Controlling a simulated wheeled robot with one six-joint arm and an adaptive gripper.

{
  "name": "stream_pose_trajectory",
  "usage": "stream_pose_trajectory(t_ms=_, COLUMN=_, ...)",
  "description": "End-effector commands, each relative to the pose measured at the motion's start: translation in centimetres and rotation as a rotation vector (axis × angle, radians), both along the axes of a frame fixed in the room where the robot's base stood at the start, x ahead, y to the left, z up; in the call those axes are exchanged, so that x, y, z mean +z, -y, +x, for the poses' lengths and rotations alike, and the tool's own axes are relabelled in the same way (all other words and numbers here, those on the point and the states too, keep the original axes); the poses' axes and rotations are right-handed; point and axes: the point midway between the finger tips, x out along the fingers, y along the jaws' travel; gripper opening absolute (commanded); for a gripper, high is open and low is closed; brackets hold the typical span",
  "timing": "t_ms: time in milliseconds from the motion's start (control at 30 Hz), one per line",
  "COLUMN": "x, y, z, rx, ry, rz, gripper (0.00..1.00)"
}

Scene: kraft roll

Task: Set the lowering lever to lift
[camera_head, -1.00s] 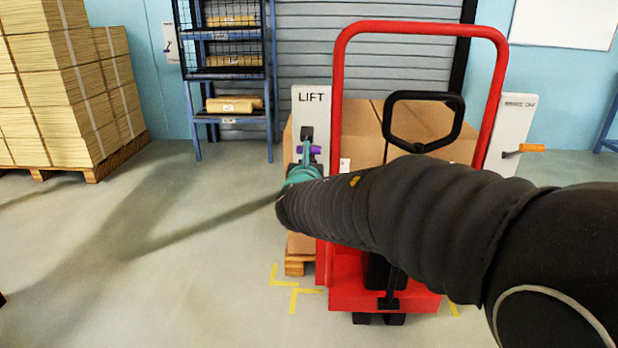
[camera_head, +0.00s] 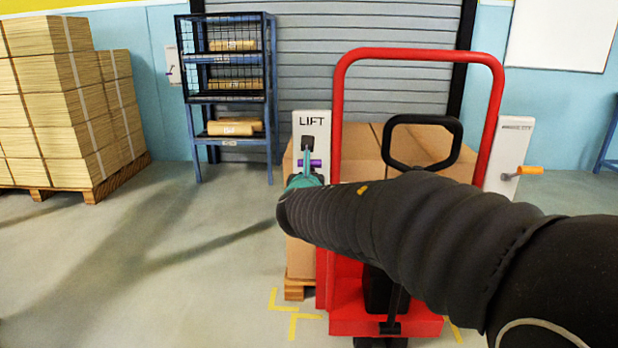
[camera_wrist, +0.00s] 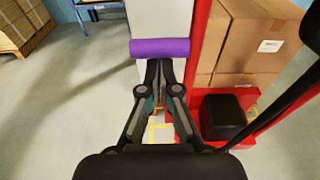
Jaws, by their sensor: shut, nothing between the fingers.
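The lowering lever has a purple grip (camera_head: 312,163) and sits on the front of a white panel (camera_head: 311,119) marked LIFT, on the left side of the red pallet truck (camera_head: 342,110). The grip lies below the LIFT lettering, level across the panel. In the wrist view the purple grip (camera_wrist: 160,48) spans the panel just beyond my fingertips. My gripper (camera_wrist: 159,65) is shut and empty, its tips right under the grip. I cannot tell if they touch it. In the head view, my arm hides the panel's lower part.
An orange-handled crank (camera_head: 528,170) sits on a second white panel at right. A black loop handle (camera_head: 425,122) and cartons (camera_head: 375,150) stand within the red frame. A blue shelf (camera_head: 190,110) and stacked pallet (camera_head: 95,190) are behind left. The left floor is clear.

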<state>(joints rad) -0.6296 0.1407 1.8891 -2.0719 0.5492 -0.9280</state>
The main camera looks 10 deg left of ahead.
Motion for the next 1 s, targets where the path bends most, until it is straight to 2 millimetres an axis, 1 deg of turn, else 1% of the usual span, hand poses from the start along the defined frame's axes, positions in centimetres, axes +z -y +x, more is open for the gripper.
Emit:
stream_pose_trajectory(t_ms=33, x=2.6, y=0.1, z=0.0, rx=-0.005, ry=0.04, rz=0.013, gripper=0.0)
stream_pose_trajectory(t_ms=267, x=2.5, y=0.0, z=0.0, rx=-0.004, ry=0.04, rz=0.014, gripper=0.0)
stream_pose_trajectory(t_ms=367, x=1.8, y=0.1, z=-0.2, rx=-0.003, ry=0.038, rz=0.012, gripper=0.0)
stream_pose_trajectory(t_ms=467, x=0.4, y=0.1, z=-0.5, rx=-0.003, ry=0.031, rz=0.01, gripper=0.0)
stream_pose_trajectory(t_ms=700, x=-3.6, y=0.4, z=-1.4, rx=-0.003, ry=0.003, rz=-0.001, gripper=0.0)
stream_pose_trajectory(t_ms=800, x=-1.5, y=0.6, z=-2.3, rx=-0.004, ry=0.004, rz=0.001, gripper=0.0)
stream_pose_trajectory(t_ms=1000, x=1.2, y=1.1, z=-4.1, rx=-0.006, ry=0.0, rz=0.001, gripper=0.0)
